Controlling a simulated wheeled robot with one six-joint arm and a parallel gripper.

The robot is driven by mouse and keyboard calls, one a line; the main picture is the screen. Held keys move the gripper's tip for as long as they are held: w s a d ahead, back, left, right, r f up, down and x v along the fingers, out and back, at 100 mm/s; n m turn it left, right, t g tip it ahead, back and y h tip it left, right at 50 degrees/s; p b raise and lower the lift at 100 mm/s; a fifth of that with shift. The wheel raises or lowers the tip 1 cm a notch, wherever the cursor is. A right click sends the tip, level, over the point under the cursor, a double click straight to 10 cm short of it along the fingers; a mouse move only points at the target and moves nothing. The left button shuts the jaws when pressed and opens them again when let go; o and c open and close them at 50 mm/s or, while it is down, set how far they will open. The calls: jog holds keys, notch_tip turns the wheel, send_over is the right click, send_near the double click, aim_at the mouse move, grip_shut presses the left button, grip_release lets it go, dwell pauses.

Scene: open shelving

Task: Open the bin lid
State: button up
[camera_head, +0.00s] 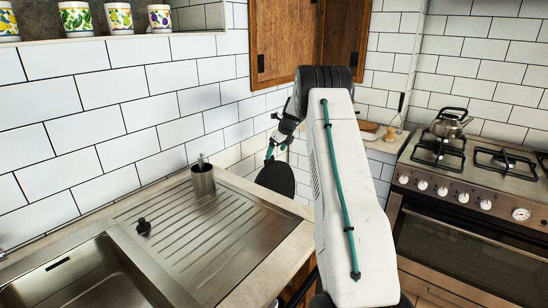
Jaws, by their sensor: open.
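A dark rounded panel (276,179), which looks like the bin lid, shows just beyond the end of the counter. It appears steeply tilted, with its broad face towards me. The bin's body is hidden behind the counter and my arm. My gripper (270,152) points down at the panel's upper edge, with its fingers open. I cannot tell whether the fingers touch the panel.
A steel sink and drainboard (205,230) fill the counter at the left, with a metal cup (203,180) on it. A stove (470,185) with a kettle (449,124) stands right. A wooden cabinet (275,40) hangs above. My arm blocks the middle.

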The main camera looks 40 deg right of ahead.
jog(key=shift+v, duration=1.55)
jog(key=s+a+f+n+g+y, duration=0.1)
jog(key=s+a+f+n+g, duration=0.15)
jog(key=s+a+n, duration=0.35)
jog(key=s+a+r+n+g, duration=0.1)
jog(key=s+a+r+n, duration=0.4)
jog(key=a, duration=0.3)
jog(key=s+a+r+n+g, duration=0.1)
jog(key=s+a+r+n, duration=0.2)
jog(key=s+a+n, duration=0.4)
jog(key=s+a+r+n+g, duration=0.1)
jog(key=s+a+r+n, duration=0.3)
jog(key=a, duration=0.5)
jog(key=s+a+r+n+t+h, duration=0.1)
jog(key=s+a+r+n, duration=0.1)
jog(key=s+a+n, duration=0.4)
jog(key=s+a+r+n+t, duration=0.1)
jog(key=s+a+n, duration=0.5)
jog(key=s+a, duration=0.6)
jog(key=s+r, duration=0.1)
jog(key=s, duration=0.4)
jog(key=shift+s+a+r+h, duration=0.2)
jog(key=shift+a+r+h, duration=0.05)
jog(key=shift+r+h, duration=0.15)
